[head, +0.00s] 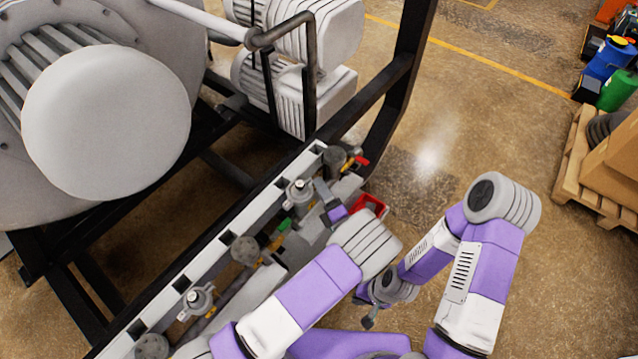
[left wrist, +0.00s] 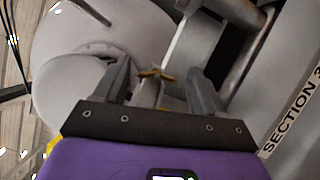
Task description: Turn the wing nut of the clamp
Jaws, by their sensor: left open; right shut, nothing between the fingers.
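In the left wrist view a small brass-coloured wing nut (left wrist: 157,74) shows between the two grey fingers of my left gripper (left wrist: 160,77). It sits near the fingertips, with clear gaps on both sides. The clamp's body is mostly hidden or hard to make out there. In the head view my left gripper (head: 320,190) is open above the grey rail with valves, and the wing nut cannot be made out. My right gripper (head: 371,314) is low beside my arms, shut and empty, away from the rail.
A pale rail (head: 225,240) with several valve-like fittings runs diagonally below a large round grey vessel (head: 105,120). A red tray or box (head: 371,205) lies just right of my left gripper. Black frame bars (head: 400,95) stand behind.

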